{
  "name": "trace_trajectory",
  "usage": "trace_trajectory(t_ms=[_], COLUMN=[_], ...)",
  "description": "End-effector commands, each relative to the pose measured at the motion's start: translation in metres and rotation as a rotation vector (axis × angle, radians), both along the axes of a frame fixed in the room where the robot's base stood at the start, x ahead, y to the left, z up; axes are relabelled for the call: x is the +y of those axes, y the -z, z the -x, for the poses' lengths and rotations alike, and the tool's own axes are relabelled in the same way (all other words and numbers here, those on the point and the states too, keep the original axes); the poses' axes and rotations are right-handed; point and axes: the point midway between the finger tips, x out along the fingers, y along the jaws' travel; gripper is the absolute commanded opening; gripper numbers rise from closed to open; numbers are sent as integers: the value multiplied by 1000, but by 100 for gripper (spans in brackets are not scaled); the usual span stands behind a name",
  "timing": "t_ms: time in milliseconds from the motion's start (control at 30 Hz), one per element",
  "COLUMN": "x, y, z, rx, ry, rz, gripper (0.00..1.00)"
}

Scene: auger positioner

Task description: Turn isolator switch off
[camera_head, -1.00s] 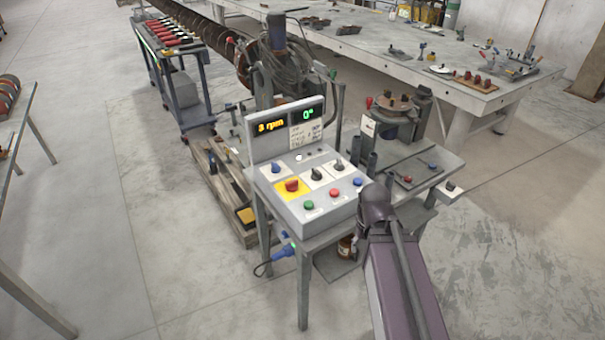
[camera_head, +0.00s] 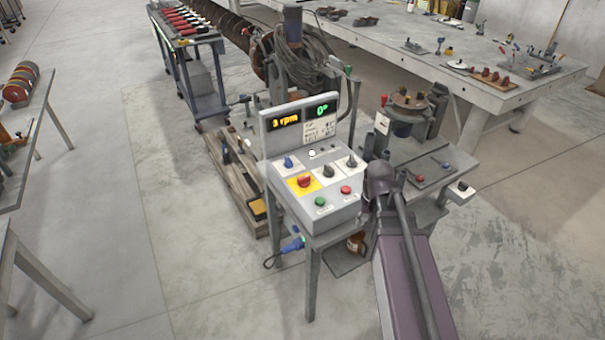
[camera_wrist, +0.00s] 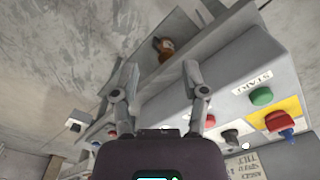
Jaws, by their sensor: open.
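The control box (camera_head: 335,212) stands on a metal stand in the middle of the head view. The isolator switch, a red knob on a yellow plate (camera_head: 304,182), sits on its sloping top at the left. In the wrist view the red knob (camera_wrist: 278,121) is at the lower right, above the yellow plate. My gripper (camera_wrist: 160,70) is open and empty, with its fingers spread, to the left of the knob and apart from it. In the head view my arm hides the gripper. The knob's exact pointing direction is too small to tell.
A green START button (camera_wrist: 262,96) and a red button (camera_wrist: 210,121) are near the switch. Blue (camera_head: 288,162) and black (camera_head: 328,171) knobs lie behind it. A display (camera_head: 301,118) rises at the back. A side table (camera_head: 425,170) with a clamp fixture stands right.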

Motion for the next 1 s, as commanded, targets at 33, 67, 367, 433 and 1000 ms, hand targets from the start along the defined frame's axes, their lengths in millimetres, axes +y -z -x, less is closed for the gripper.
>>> trace_trajectory(t_ms=[33,67,367,433,1000], x=[11,17,98,119,201], y=[-15,-20,-71,-82,-113], z=[-23,-32,-129,-149,-207], rx=[0,0,0,0,0], ry=[39,69,413,494,797], rz=[0,0,-1,-1,-1], gripper=[57,57,57,57,57])
